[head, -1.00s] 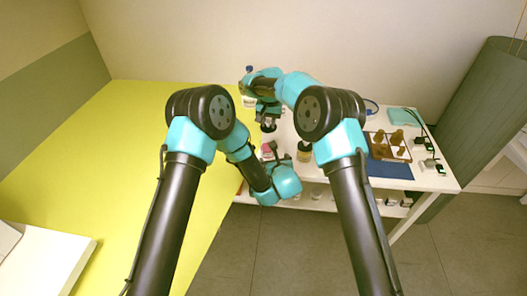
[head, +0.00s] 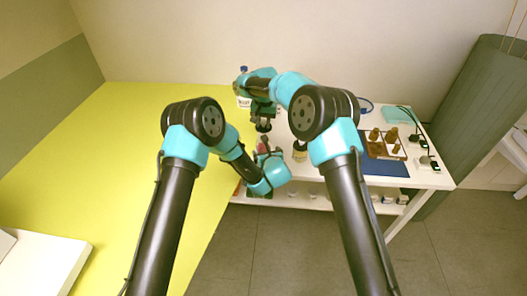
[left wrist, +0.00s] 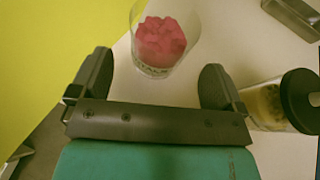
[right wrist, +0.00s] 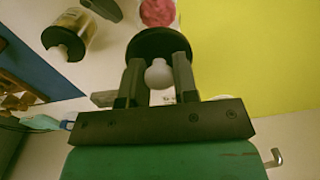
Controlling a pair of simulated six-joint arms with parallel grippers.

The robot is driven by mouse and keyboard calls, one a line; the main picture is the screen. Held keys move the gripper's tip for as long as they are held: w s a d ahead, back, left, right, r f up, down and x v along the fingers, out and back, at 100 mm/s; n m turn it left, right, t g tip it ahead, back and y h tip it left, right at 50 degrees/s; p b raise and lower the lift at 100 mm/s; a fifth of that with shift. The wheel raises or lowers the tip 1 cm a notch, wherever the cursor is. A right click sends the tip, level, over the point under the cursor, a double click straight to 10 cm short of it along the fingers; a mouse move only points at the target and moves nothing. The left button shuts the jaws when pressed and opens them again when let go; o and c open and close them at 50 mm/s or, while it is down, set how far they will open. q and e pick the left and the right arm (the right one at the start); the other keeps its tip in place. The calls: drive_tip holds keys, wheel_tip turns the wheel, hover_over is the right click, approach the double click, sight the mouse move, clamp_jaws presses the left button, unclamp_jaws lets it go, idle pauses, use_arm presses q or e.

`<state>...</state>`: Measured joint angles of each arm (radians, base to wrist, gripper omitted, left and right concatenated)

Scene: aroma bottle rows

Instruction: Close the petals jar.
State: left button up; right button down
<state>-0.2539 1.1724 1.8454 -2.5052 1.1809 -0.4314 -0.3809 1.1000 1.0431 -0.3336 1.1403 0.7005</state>
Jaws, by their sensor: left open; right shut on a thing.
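The petals jar (left wrist: 150,67) is a clear glass with pink petals (left wrist: 161,42), standing open on the white table. My left gripper (left wrist: 157,62) is open, its fingers spread, with the jar ahead between them and nothing held. My right gripper (right wrist: 158,62) is shut on the light knob of a round black lid (right wrist: 158,40). The petals also show at the top of the right wrist view (right wrist: 158,12), beyond the lid. In the head view the lid (head: 263,127) hangs above the left gripper (head: 264,150), and the jar is mostly hidden there.
A glass jar (left wrist: 264,104) with a black lid stands close right of my left gripper. A metal dish (left wrist: 296,14) lies farther back. A white bottle (head: 244,101) stands behind my right gripper. A brown rack (head: 386,145) and blue mat (head: 385,168) are at right.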

use_arm(q)
drive_tip(key=shift+x, duration=2.6)
drive_tip(key=shift+a, duration=0.1)
drive_tip(key=shift+c, duration=0.3)
drive_tip(key=shift+r, duration=0.1)
drive_tip(key=c, duration=1.3)
use_arm(e)
drive_tip(key=shift+s+f, duration=0.1)
drive_tip(key=shift+f, duration=2.45)
drive_tip(key=shift+f, duration=0.8)
drive_tip(key=shift+f, duration=0.75)
